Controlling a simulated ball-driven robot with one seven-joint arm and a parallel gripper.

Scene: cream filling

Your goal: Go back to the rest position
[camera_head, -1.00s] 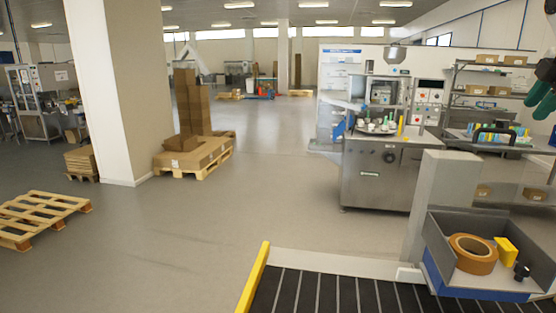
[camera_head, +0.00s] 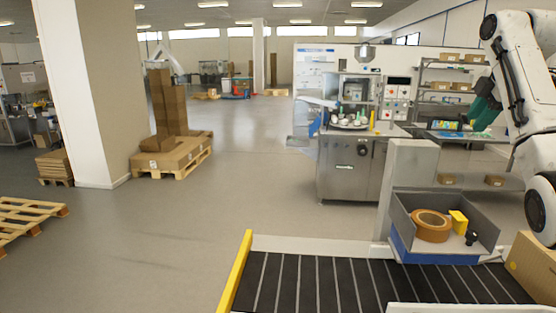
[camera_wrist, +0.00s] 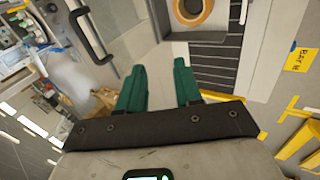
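My gripper (camera_head: 484,106) has dark green fingers and shows at the right of the head view, at the end of my white arm. In the wrist view my gripper (camera_wrist: 160,88) has its two green fingers apart, with only grey background between them. It holds nothing and touches nothing that I can see. In the head view the fingers appear in front of the shelf and side table at the back right.
A grey tray (camera_head: 408,232) with a brown tape roll (camera_head: 431,226) and a yellow item (camera_head: 458,222) stands by the black conveyor (camera_head: 350,285). A cardboard box (camera_head: 535,265) sits at the right. A steel machine (camera_head: 345,178) stands behind. The floor at left centre is open.

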